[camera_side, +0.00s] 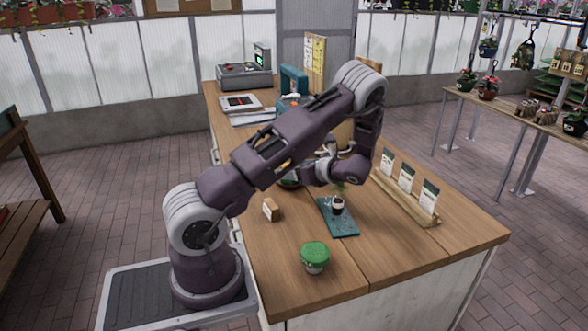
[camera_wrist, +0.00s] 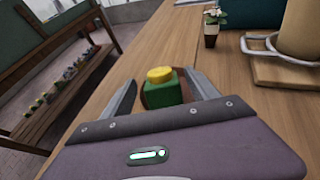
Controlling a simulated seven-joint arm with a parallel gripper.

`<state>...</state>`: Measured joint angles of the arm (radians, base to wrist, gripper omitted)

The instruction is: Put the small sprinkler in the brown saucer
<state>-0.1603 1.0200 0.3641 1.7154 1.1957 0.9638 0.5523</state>
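The small sprinkler (camera_wrist: 162,86), a green block with a yellow top, stands between the fingers of my gripper (camera_wrist: 161,78) in the wrist view. The fingers are spread, with a gap visible on each side of it. A brown round shape, seemingly the brown saucer (camera_wrist: 146,98), shows at the left of and behind the sprinkler. Whether the sprinkler rests in it or in front of it I cannot tell. In the side view my gripper (camera_side: 318,172) is low over the counter, and my arm mostly hides the sprinkler and saucer.
A green-lidded pot (camera_side: 315,256), a small block (camera_side: 270,209), a teal mat (camera_side: 340,218) with a small potted plant, and a seed-packet rack (camera_side: 408,196) stand on the wooden counter. A register (camera_side: 244,76) and papers lie at the back.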

